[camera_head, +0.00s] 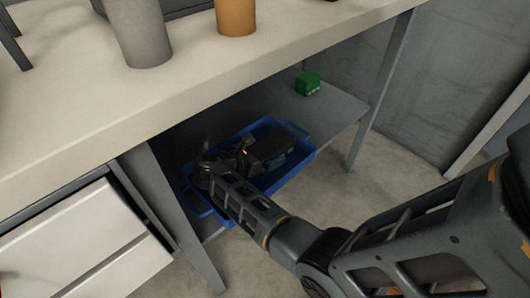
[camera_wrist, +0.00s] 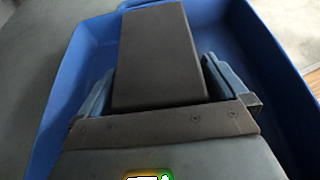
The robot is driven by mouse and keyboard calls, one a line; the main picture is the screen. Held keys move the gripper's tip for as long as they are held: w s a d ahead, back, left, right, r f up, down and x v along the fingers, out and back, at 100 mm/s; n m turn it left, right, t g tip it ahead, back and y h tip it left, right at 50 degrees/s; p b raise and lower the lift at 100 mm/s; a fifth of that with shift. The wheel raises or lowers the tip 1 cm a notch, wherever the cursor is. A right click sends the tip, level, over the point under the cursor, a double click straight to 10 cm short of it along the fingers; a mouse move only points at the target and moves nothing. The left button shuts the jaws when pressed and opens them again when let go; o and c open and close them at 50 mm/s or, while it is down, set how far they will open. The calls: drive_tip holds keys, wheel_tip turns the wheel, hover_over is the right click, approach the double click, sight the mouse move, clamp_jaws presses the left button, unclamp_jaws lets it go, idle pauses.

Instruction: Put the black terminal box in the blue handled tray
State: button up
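The black terminal box (camera_wrist: 158,55) is a dark block between the two fingers of my gripper (camera_wrist: 158,88) in the wrist view, with a finger close against each side. In the head view the box (camera_head: 268,148) is dark and lies over the blue handled tray (camera_head: 299,166). The tray's blue walls also surround the box in the wrist view (camera_wrist: 62,95). My gripper (camera_head: 247,157) reaches over the tray from the front. The box's underside is hidden, so I cannot tell whether it touches the tray floor.
The tray stands on a grey lower shelf (camera_head: 340,112) under a pale worktop (camera_head: 215,75). A green terminal block (camera_head: 308,83) sits behind it on the shelf. Grey and orange cylinders stand on top. A drawer unit (camera_head: 75,240) is at the left, and a shelf leg at the right.

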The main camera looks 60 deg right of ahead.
drive_tip(key=shift+r, duration=0.2)
drive_tip(key=shift+w+a+r+p, duration=0.1)
drive_tip(key=shift+a+r+p, duration=0.05)
drive_tip(key=shift+a+p, duration=0.15)
drive_tip(key=p+v, duration=0.1)
drive_tip(key=v, duration=0.5)
drive_tip(key=shift+a+r, duration=0.1)
drive_tip(key=shift+a, duration=0.25)
